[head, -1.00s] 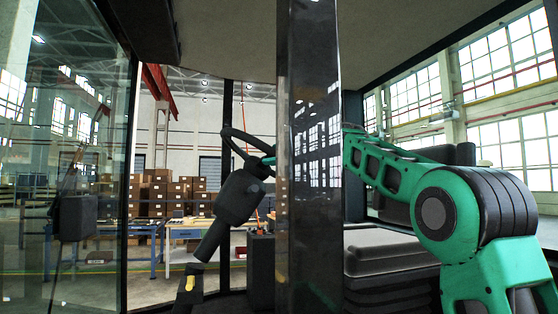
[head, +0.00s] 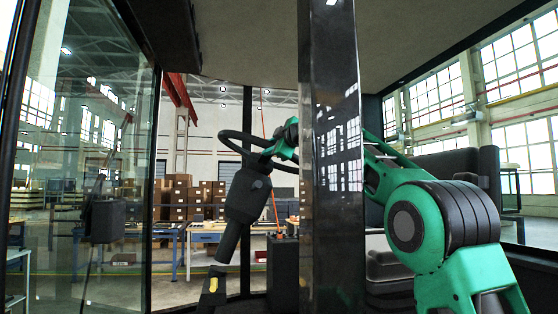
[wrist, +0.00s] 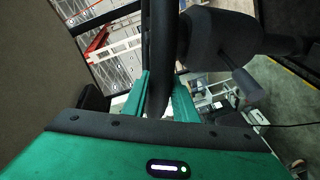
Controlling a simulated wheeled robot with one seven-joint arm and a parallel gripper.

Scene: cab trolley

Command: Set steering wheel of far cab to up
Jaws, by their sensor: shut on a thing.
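The black steering wheel (head: 232,142) sits on top of a thick dark steering column (head: 246,197) in the head view, seen past a dark pillar. Its rim shows as a flattened, slightly tilted ring. My gripper (head: 278,150) is at the right side of the rim, partly beside the pillar. In the wrist view, my gripper's green fingers (wrist: 162,102) are shut on the black rim (wrist: 160,60), which passes between them. The column (wrist: 232,40) shows to the right there. The pillar hides part of my arm.
The dark glossy pillar (head: 331,160) stands close in front of my arm. A glass door (head: 105,170) is at left. A seat (head: 447,174) is behind my arm at right. A yellow-marked pedestal (head: 213,288) carries the column. Boxes and workbenches stand far behind.

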